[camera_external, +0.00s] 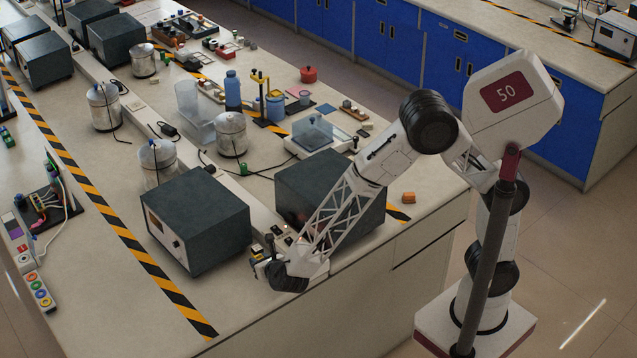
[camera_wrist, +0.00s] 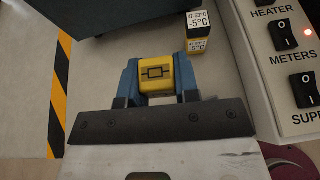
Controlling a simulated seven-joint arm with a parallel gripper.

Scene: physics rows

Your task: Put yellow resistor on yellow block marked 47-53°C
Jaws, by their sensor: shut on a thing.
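The yellow resistor (camera_wrist: 158,72), a small block with a black resistor symbol on its face, is between the blue fingers of my gripper (camera_wrist: 160,80) in the wrist view. The fingers are shut on its left and right sides. The yellow block with white labels (camera_wrist: 198,30) stands just beyond and to the right of the resistor. Its labels appear to read 47-53°C and -5°C. The resistor is beside this block in the picture; I cannot tell the height between them. In the external view my gripper (camera_external: 262,264) is low near the bench's front edge, and the resistor is too small to make out clearly.
A switch panel (camera_wrist: 285,60) marked HEATER and METERS runs close along the right. Dark boxes stand left (camera_external: 198,222) and right (camera_external: 330,187) of my gripper. Striped tape (camera_wrist: 60,95) lies on the bench at left, with bare bench between.

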